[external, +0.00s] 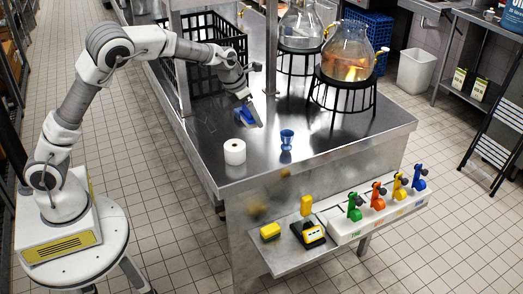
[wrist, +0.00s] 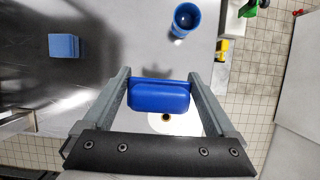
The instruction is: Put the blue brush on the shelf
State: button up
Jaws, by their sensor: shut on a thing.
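The blue brush (wrist: 158,97) is between the fingers of my gripper (wrist: 160,80) in the wrist view, and the gripper is shut on it. Its smooth blue back faces the camera; bristles are not visible. In the external view the blue brush (external: 247,114) is held above the steel table, to the upper right of a white roll (external: 235,152). The metal shelf (external: 284,262) is low on the table's near side, right of and below my gripper. Part of it shows at the right in the wrist view.
A blue cup (external: 287,137) stands near the table edge. A lighter blue block (wrist: 64,45) lies on the table in the wrist view. Glass flasks (external: 347,55) on black stands occupy the far right.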

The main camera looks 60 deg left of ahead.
jog(key=shift+d+r, duration=0.2)
jog(key=shift+r, duration=0.2)
notch_tip(320, 180, up, 4)
jog(key=shift+d+r, duration=0.15)
jog(key=shift+d, duration=0.4)
jog(key=s+d+m+g+h+b, duration=0.2)
jog(key=s+d+m, duration=0.3)
jog(key=d, duration=0.6)
jog(key=s+d+m+g+h+b, duration=0.1)
jog(key=s+d+m+b, duration=0.15)
jog(key=d+m, duration=0.7)
jog(key=s+d+m+g+h+b, duration=0.2)
jog(key=s+d+m, duration=0.15)
jog(key=d, duration=0.95)
jog(key=b, duration=0.2)
send_over(286, 260)
jog(key=a, duration=0.1)
jog(key=shift+m, duration=0.3)
jog(key=f, duration=3.7)
jog(key=shift+a+f, duration=0.2)
jog(key=shift+f, duration=2.1)
jog(key=shift+f+y, duration=0.1)
jog(key=shift+y, duration=0.2)
